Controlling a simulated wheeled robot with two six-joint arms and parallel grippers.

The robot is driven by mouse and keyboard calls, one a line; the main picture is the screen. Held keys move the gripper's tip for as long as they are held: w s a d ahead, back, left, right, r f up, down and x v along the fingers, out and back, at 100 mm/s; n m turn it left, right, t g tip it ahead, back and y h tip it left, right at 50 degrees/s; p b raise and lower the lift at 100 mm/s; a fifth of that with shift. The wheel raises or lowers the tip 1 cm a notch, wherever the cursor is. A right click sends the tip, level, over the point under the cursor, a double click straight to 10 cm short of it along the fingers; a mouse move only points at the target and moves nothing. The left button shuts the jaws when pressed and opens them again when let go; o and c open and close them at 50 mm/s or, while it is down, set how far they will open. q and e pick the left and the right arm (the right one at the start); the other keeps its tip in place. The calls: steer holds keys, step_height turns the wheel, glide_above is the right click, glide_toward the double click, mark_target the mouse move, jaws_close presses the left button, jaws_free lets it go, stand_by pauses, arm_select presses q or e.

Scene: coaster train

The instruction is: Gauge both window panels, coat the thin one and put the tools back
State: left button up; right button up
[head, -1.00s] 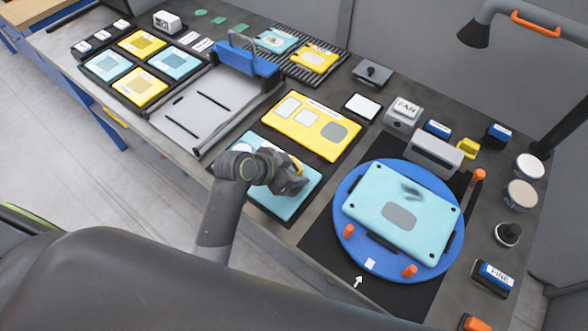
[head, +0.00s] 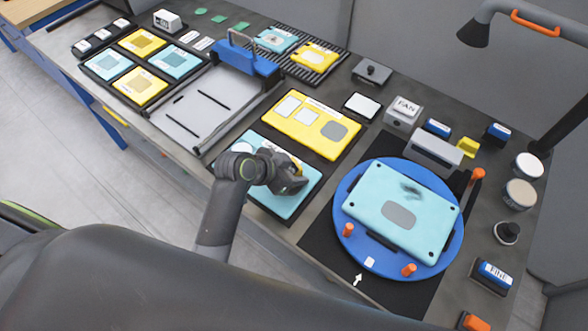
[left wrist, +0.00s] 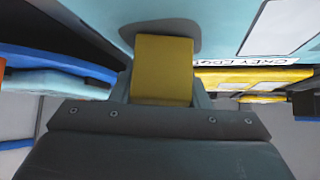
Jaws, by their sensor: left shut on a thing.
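My left gripper (head: 290,184) is low over a light-blue board (head: 263,203) at the table's front. It is shut on a yellow block (left wrist: 162,70), which stands out against a grey patch on the light-blue surface in the left wrist view; whether it touches cannot be told. A yellow board (head: 289,127) with pale and grey patches lies behind. A light-blue panel (head: 375,190) with a grey window and a dark smear lies on the blue turntable (head: 450,250). My right gripper is out of view.
A grey tray (head: 185,125) with a blue clamp (head: 245,64) stands left of the boards. Small yellow and light-blue panels lie at far left. A FAN box (head: 404,112), round pots (head: 520,193) and a FINE block (head: 492,276) stand around the turntable. Orange pegs (head: 409,270) rise around the panel.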

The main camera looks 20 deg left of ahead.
mark_target(293, 165)
arm_select(q)
steer(key=shift+p, duration=0.35)
stand_by(0.4)
steer(key=shift+f, duration=0.15)
stand_by(0.6)
steer(key=o, duration=1.2)
steer(key=shift+r+p, duration=3)
steer(key=shift+p, duration=0.4)
